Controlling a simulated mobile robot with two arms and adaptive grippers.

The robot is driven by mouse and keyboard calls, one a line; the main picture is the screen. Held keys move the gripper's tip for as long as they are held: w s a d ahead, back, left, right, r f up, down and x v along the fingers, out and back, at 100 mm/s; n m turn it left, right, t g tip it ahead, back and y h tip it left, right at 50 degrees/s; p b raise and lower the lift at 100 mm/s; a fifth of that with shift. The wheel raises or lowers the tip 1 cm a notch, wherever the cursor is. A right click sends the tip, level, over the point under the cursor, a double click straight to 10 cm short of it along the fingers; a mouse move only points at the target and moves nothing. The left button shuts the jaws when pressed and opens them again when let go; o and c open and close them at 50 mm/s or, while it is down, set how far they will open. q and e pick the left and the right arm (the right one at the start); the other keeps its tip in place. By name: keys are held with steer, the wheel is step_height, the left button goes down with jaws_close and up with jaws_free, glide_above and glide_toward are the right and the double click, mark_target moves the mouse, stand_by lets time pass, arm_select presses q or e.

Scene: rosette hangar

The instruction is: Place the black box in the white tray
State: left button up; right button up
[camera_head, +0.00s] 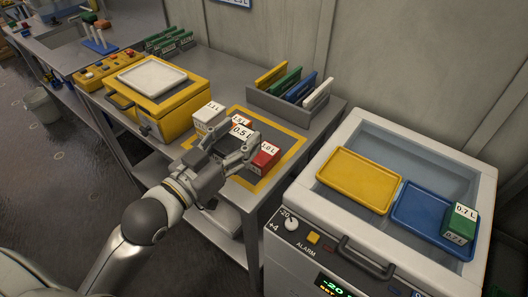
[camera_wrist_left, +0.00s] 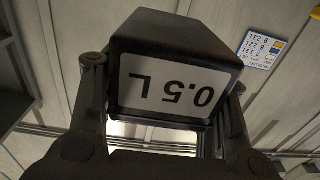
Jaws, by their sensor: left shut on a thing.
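The black box (camera_wrist_left: 168,42) has a white 0.5 L label that appears upside down in the left wrist view. My left gripper (camera_wrist_left: 165,105) is shut on it, with one finger on each side. In the head view the left gripper (camera_head: 238,148) is over the yellow-edged area of the bench, and the 0.5 L label of the box (camera_head: 242,131) shows between its fingers. The white tray (camera_head: 152,76) lies on top of a yellow machine at the left and looks empty. My right gripper is not in view.
A white box (camera_head: 208,115) and a red box (camera_head: 265,157) stand close to the left gripper. The yellow machine (camera_head: 175,122) stands left of them. At the right, a white chest holds an empty yellow tray (camera_head: 358,180) and a blue tray (camera_head: 408,222) with a green box (camera_head: 458,222).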

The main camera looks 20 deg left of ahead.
arm_select(q)
steer(key=w+b, duration=0.1)
steer(key=b, duration=0.1)
steer(key=w+f+b, duration=0.1)
steer(key=b, duration=0.1)
steer(key=shift+d+f+b, duration=0.1)
steer(key=shift+f+b, duration=0.15)
steer(key=shift+b, duration=0.05)
steer(key=w+f, duration=0.2)
steer(key=w, duration=0.1)
steer(key=w+f, duration=0.2)
steer(key=w, duration=0.2)
steer(key=w+d+f, duration=0.1)
steer(key=w+f, duration=0.1)
steer(key=w, duration=0.1)
steer(key=shift+w+f, duration=0.2)
steer(key=shift+f, duration=0.05)
steer(key=shift+w+f, duration=0.35)
steer(key=shift+f, duration=0.1)
steer(key=f, duration=0.1)
steer(key=w+f+p, duration=0.1)
steer(key=f, duration=0.1)
steer(key=shift+d, duration=0.1)
steer(key=shift+s+f, duration=0.1)
steer(key=shift+f, duration=0.25)
steer(key=shift+f, duration=0.1)
